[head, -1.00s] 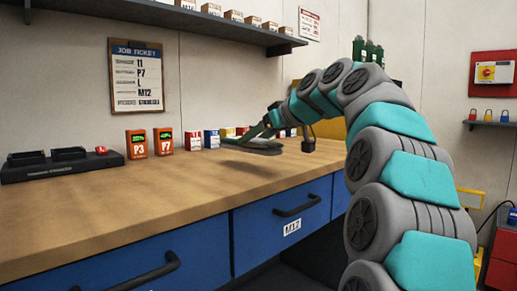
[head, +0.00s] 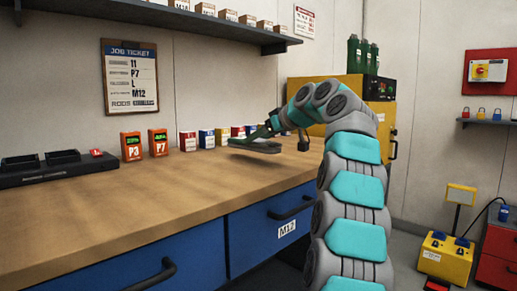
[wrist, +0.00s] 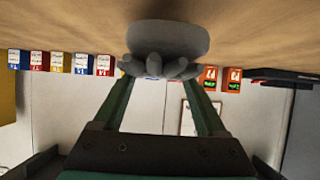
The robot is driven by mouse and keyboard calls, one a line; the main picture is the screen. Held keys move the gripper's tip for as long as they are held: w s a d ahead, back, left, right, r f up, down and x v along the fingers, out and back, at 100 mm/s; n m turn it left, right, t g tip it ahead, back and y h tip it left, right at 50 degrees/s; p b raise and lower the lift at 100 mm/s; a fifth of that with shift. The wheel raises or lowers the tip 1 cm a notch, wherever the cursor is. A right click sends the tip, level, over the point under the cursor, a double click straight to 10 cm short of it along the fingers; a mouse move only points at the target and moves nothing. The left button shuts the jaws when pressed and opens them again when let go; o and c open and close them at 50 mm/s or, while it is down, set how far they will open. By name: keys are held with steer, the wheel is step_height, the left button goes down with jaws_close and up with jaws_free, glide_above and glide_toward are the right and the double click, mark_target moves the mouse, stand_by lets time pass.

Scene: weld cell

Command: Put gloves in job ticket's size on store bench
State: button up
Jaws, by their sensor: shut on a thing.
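My gripper (wrist: 155,66) is shut on a pair of grey gloves (wrist: 168,42), whose finger ends show between the green fingers. In the head view the gloves (head: 255,147) are held level over the far right part of the wooden store bench (head: 130,212), close to its surface. I cannot tell whether they touch it. No size mark on them is readable. The job ticket (head: 131,77) hangs on the wall at the left and shows 11, P7, L and M12, with the last line unclear.
Orange P3 (head: 131,147) and P7 (head: 158,142) boxes and several small coloured boxes (head: 188,142) line the bench's back. A black tray (head: 60,167) is at the left. A shelf (head: 200,22) hangs above. A yellow cabinet (head: 387,118) stands beyond my arm. The bench's front middle is clear.

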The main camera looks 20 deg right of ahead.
mark_target(258, 148)
steer(key=shift+f+b, duration=0.45)
steer(key=shift+f, duration=1.3)
steer(key=o, duration=1.6)
steer(key=shift+f, duration=0.1)
steer(key=shift+r, duration=0.2)
steer(key=v, duration=1.2)
steer(key=shift+s+f, duration=0.1)
steer(key=shift+f, duration=0.05)
